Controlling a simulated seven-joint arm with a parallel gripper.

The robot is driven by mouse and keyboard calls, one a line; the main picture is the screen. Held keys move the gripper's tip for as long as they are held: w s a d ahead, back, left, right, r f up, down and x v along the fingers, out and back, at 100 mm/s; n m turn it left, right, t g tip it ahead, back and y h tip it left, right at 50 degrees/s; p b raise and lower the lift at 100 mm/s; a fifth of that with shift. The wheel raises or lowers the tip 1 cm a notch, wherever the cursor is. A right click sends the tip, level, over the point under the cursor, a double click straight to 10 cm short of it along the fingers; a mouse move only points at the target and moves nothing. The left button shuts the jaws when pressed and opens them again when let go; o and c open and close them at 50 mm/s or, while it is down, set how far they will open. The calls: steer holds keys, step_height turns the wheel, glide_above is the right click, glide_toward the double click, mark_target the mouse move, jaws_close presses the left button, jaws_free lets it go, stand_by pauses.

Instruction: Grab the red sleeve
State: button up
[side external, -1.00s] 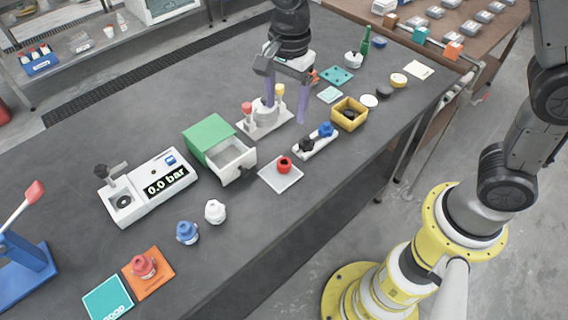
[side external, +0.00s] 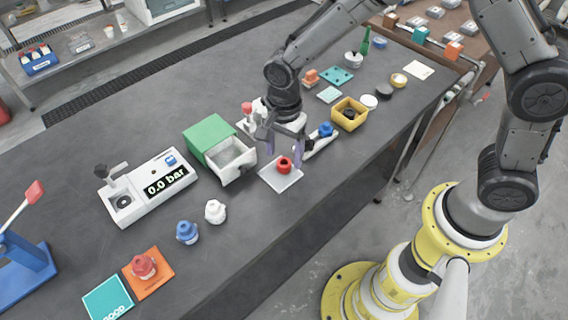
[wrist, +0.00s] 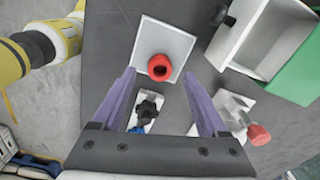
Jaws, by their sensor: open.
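The red sleeve (side external: 284,165) is a small ring with a dark hole, standing on a white square plate (side external: 281,181). In the wrist view the red sleeve (wrist: 160,67) lies just beyond the fingertips, roughly midway between their lines. My gripper (side external: 283,152) is open and empty, with purple fingers above and close to the sleeve. In the wrist view my gripper (wrist: 160,80) shows both fingers apart. I cannot tell the exact height of the fingertips over the plate.
A green box with an open white drawer (side external: 232,160) stands left of the plate. A white holder carries a blue knob (side external: 326,129). A yellow bin (side external: 349,113) lies beyond it. A white-based fixture with a red knob (side external: 247,108) stands behind my gripper. Bare table lies in front.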

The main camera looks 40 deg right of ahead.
mark_target(284, 165)
steer(key=shift+f, duration=1.3)
jaws_close()
